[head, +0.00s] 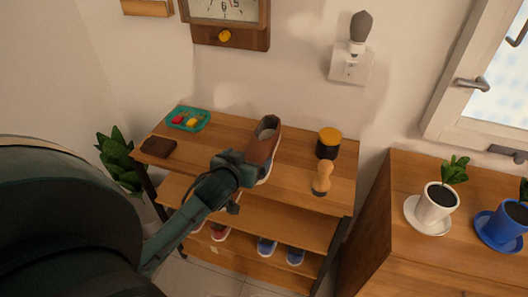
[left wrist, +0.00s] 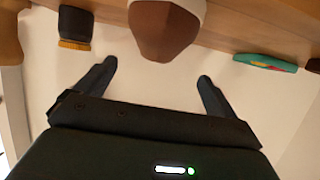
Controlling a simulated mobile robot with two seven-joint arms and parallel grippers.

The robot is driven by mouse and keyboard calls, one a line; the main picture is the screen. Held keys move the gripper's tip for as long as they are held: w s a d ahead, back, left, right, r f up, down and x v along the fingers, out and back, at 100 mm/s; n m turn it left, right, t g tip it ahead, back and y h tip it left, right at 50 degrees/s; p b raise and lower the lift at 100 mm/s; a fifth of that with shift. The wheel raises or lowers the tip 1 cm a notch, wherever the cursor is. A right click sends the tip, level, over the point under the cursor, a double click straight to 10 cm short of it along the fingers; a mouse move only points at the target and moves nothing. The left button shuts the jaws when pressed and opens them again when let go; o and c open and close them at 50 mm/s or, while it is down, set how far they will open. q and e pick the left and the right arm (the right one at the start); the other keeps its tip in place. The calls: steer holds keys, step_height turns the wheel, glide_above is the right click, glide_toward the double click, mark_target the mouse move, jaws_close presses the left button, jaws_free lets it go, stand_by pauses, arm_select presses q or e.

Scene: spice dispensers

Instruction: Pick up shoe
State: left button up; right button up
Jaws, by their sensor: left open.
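A brown shoe (head: 265,143) with a pale sole stands on the top board of the wooden shelf (head: 222,133). Its brown end (left wrist: 163,30) shows at the top middle of the left wrist view. My left gripper (head: 238,172) is at the near end of this shoe and partly covers it in the head view. In the left wrist view its two fingers (left wrist: 157,76) are spread apart with nothing between them, and the shoe lies just beyond the tips. I cannot tell whether they touch it. My right gripper is in neither view.
Red shoes (head: 220,232) and blue shoes (head: 267,247) sit below. A cabinet (head: 418,258) holds potted plants.

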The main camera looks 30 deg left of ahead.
mark_target(257, 151)
arm_select(q)
steer(key=x, duration=0.8)
steer(key=shift+w+d+f, duration=0.1)
steer(key=shift+w+f, duration=0.05)
steer(key=shift+w, duration=0.1)
steer(key=c, duration=1.2)
